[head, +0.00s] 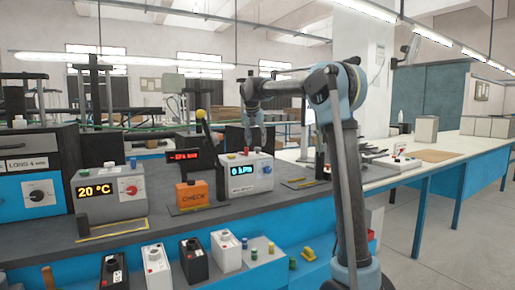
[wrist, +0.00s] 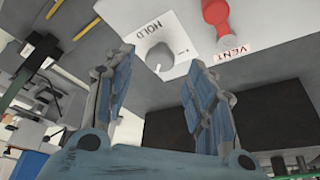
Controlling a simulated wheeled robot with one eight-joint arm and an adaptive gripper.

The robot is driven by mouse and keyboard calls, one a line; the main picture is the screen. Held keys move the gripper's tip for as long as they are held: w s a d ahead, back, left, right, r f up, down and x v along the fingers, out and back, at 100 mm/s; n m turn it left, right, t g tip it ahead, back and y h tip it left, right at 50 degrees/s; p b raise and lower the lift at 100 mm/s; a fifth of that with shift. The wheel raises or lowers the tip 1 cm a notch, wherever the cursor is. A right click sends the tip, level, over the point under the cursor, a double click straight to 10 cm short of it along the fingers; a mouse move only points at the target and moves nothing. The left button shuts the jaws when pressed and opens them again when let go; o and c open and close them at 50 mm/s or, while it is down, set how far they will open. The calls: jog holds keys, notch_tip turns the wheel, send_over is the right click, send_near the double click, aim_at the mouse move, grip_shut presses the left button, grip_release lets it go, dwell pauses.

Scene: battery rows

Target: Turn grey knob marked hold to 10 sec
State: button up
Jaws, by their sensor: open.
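In the wrist view, a round grey knob (wrist: 159,57) sits on a white plate (wrist: 180,25) marked HOLD. A white pointer mark shows at the knob's lower edge; the small scale marks are too small to read. My gripper (wrist: 158,72) is open, with its blue-padded fingers on either side of the line to the knob. The knob shows in the gap, and I see no contact. In the head view my gripper (head: 254,137) points down above the white box with the 0 kPa display (head: 247,169). I cannot make out the HOLD knob in the head view.
A red handle (wrist: 217,18) marked VENT is right of the knob in the wrist view. In the head view, an orange CHECK block (head: 192,195), a red-display unit (head: 187,158) and a 20 °C box (head: 110,193) stand nearby. Several batteries (head: 195,258) line the front.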

jog(key=v, duration=0.8)
jog(key=shift+r, duration=0.2)
jog(key=s+d+f+n+g, duration=0.1)
jog(key=s+d+f, duration=0.5)
jog(key=s+d, duration=0.45)
jog(key=s+d+f, duration=0.7)
jog(key=s+d, duration=0.3)
jog(key=s, duration=0.1)
jog(key=s+d+f, duration=0.4)
jog(key=s+f, duration=0.9)
jog(key=f, duration=0.1)
jog(key=s+d+f+n+g+y, duration=0.1)
jog(key=s+d+f, duration=0.3)
jog(key=s+f, duration=0.9)
jog(key=shift+s+d+f+n, duration=0.15)
jog(key=shift+d+f+n, duration=0.2)
jog(key=shift+f, duration=0.3)
